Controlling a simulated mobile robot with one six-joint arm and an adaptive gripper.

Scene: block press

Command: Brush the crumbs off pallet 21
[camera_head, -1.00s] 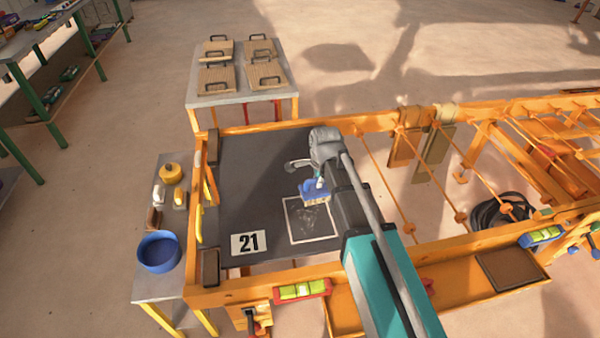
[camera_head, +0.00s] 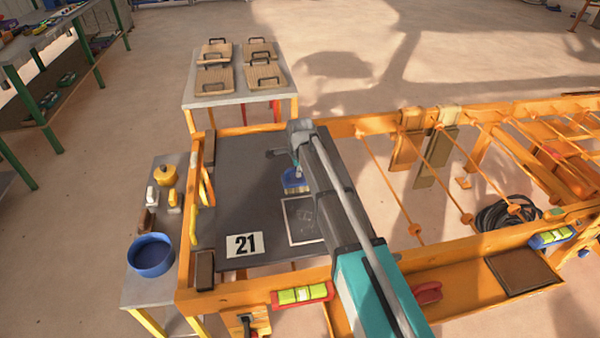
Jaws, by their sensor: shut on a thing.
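Pallet 21 is a dark grey board (camera_head: 245,200) in an orange frame, with a white card reading 21 (camera_head: 243,245) at its front left. A white outlined square (camera_head: 301,236) lies on it, with faint pale crumbs inside, partly hidden by my arm. My gripper (camera_head: 294,168) is over the board behind the square, shut on a blue brush (camera_head: 294,179). The pale bristles point down, just beyond the square's far edge. I cannot tell whether they touch the board. My arm hides part of the gripper's fingers.
A side table at left holds a blue bowl (camera_head: 151,254), a yellow pot (camera_head: 166,175) and small brushes or blocks. Wooden boards with handles (camera_head: 212,77) lie on a grey table (camera_head: 240,97) behind. A level (camera_head: 302,294) sits on the front rail.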

